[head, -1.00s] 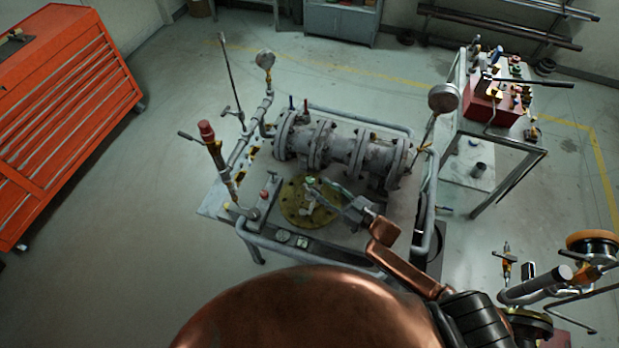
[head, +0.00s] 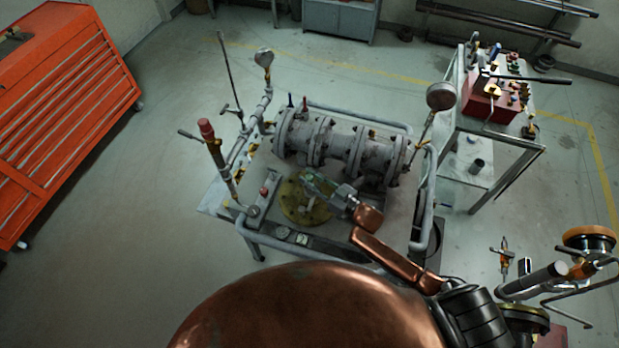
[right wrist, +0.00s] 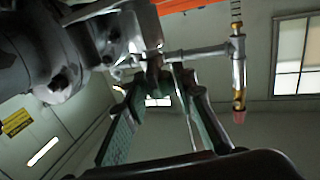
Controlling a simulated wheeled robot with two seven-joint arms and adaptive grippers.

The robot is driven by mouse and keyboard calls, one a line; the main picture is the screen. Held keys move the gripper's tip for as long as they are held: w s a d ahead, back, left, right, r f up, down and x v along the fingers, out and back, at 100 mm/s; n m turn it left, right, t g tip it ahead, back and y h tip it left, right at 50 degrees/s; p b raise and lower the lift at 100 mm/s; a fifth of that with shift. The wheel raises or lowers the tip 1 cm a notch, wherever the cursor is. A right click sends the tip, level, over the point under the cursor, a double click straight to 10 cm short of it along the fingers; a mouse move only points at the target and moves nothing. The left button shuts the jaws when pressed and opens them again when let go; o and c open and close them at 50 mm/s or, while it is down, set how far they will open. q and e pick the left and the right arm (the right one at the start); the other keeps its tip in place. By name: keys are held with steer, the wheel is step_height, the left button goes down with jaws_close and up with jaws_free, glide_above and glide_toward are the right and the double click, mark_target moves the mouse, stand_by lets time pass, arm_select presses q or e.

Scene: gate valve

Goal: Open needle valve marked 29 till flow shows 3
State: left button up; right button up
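My right gripper (head: 316,182) reaches over the brass-yellow round flange (head: 297,212) at the front of the valve bench. In the right wrist view its two green-padded fingers (right wrist: 160,88) stand apart, and a dark brownish part shows near their tips. I cannot tell whether they touch it. The small fitting on the flange is mostly hidden by the gripper. No mark 29 is readable, so I cannot tell which valve bears it. Two small dials (head: 283,233) sit on the bench's front edge, too small to read. My left gripper is out of view.
The grey flanged pipe assembly (head: 342,149) lies behind the gripper. A red-tipped upright (head: 207,130) stands at left, and gauges (head: 264,57) and (head: 441,96) rise at the back and right. A side table (head: 515,146) stands at right. Floor is free left of the bench.

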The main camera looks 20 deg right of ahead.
jaws_close()
steer(key=n+g+y+b, duration=0.1)
steer(key=b, duration=0.1)
steer(key=n+g+y+b, duration=0.3)
steer(key=g+b, duration=0.1)
steer(key=shift+w+f+n+y, duration=0.1)
steer(key=shift+f+n+y, duration=0.2)
steer(key=shift+y, duration=0.1)
steer(key=shift+r+n+g+y+b, duration=0.2)
steer(key=shift+n+g+y+b, duration=0.15)
steer(key=shift+g+b, duration=0.35)
steer(key=o, duration=0.5)
jaws_free()
steer(key=shift+r, duration=0.1)
